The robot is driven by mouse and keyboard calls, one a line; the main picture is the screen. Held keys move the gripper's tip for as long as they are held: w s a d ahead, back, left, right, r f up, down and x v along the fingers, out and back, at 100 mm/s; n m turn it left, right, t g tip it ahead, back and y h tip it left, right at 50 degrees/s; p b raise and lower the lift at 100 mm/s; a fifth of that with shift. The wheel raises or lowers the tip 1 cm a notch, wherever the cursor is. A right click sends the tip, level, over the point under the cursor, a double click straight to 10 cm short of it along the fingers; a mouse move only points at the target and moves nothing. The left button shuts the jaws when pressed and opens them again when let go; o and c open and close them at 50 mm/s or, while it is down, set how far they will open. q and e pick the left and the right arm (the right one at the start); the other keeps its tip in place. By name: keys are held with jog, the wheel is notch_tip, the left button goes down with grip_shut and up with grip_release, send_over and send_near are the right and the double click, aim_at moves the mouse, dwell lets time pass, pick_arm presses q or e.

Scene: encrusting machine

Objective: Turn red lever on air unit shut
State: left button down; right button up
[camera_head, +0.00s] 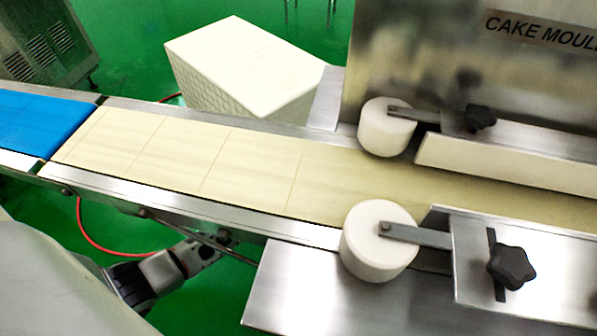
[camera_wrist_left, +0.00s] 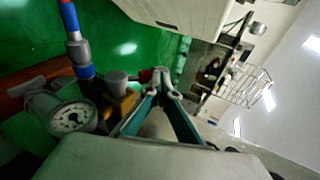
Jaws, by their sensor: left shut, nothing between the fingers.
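In the left wrist view, the air unit shows at the left, with a round white-faced gauge (camera_wrist_left: 72,117), a grey knob above a brownish body, and a pipe fitting (camera_wrist_left: 76,45) with blue and red bands. A small red part (camera_wrist_left: 146,75), which may be the red lever, shows just left of my left fingertips. My left gripper (camera_wrist_left: 163,82) is shut and empty, its teal fingers meeting at the tips. I cannot tell if it touches the red part. In the head view, my left gripper (camera_head: 212,250) is low beside the conveyor, partly hidden by its edge. My right gripper is out of view.
The conveyor (camera_head: 180,150) with its cream belt and metal rails runs across the head view. Two white rollers (camera_head: 375,245) flank the belt at the right. A red hose (camera_head: 95,240) hangs below the near rail over the green floor. A white box stands behind.

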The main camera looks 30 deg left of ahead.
pick_arm(q)
jog(key=shift+w+a+r, duration=0.1)
jog(key=shift+w+r, duration=0.2)
jog(key=shift+r, duration=0.05)
jog(key=shift+w+f+p, duration=0.15)
jog(key=shift+f+p, duration=0.05)
jog(key=shift+p, duration=0.2)
jog(key=shift+w+f, duration=0.2)
jog(key=shift+w, duration=0.05)
jog(key=shift+w+a+f, duration=0.2)
jog(key=shift+w+f, duration=0.05)
jog(key=shift+f, duration=0.25)
jog(key=shift+w+f, duration=0.15)
jog(key=shift+f, duration=0.05)
jog(key=shift+w+f, duration=0.15)
jog(key=shift+w+a+f+b, duration=0.15)
jog(key=shift+w+f+b, duration=0.05)
jog(key=shift+w+b, duration=0.15)
jog(key=shift+w, duration=0.1)
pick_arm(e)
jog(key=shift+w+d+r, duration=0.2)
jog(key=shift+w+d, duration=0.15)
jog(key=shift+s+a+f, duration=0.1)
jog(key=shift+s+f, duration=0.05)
